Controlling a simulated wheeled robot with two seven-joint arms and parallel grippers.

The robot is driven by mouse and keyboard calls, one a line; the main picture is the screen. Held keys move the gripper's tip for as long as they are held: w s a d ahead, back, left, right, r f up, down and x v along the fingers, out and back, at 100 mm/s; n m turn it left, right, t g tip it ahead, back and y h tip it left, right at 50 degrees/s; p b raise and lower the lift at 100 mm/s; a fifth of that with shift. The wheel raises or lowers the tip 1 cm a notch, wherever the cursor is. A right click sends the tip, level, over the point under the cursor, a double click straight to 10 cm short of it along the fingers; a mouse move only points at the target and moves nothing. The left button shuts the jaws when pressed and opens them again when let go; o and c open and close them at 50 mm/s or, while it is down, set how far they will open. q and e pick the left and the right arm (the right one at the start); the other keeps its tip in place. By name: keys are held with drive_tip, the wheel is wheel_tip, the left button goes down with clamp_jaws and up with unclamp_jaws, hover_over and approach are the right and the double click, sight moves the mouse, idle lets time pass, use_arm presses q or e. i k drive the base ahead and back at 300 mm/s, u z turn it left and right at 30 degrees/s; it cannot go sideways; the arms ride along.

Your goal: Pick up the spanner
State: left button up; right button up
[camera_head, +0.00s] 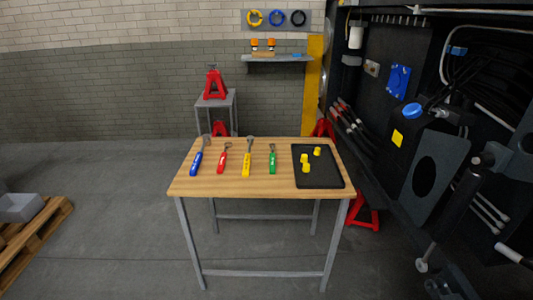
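Hand tools lie in a row on the wooden tabletop, handles toward me and grey metal heads away. From left to right they are a blue-handled tool (196,162), a red-handled tool (222,160), a yellow-handled tool (247,162) and a green-handled tool (272,160). The blue and yellow ones look longest. The heads are too small to tell surely which one is the spanner. Nothing touches the tools except the table (230,188). Neither of my grippers is in view.
The dark harvester chassis (400,140) stands close on the right. Red stands (363,215) are beside and behind the table. A pallet (40,232) lies left; floor in front is clear.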

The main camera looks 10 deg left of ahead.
sight(220, 169)
drive_tip(key=z, duration=0.35)
drive_tip(key=i, duration=1.6)
drive_tip(key=u, duration=0.7)
